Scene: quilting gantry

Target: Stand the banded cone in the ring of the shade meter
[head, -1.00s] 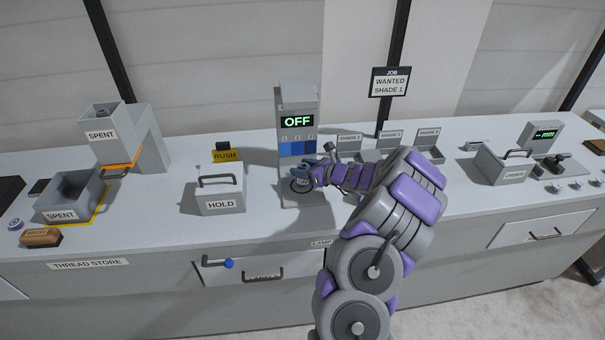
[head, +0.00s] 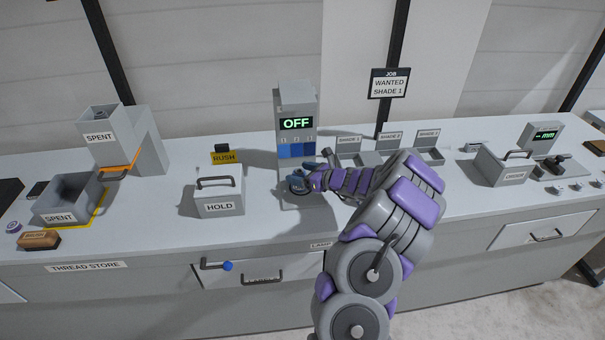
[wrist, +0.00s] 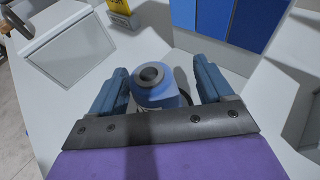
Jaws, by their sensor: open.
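The shade meter (head: 297,100) is a grey upright box with a display reading OFF and a row of blue swatches. My gripper (head: 300,178) is low over the meter's foot and largely covers the ring there. In the wrist view, a blue cone (wrist: 158,95) with a grey top and dark hole is between the two blue fingers of my gripper (wrist: 163,85). The fingers are apart, with a visible gap on each side of the cone. The cone's lower end is mostly hidden, so I cannot tell whether it sits fully in the ring.
A HOLD box (head: 219,203) with a handle stands left of the meter, with a yellow RUSH block (head: 226,156) behind it. Shade bins (head: 430,156) are to the right. A SPENT bin (head: 65,200) is far left. A job sign (head: 389,84) hangs behind.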

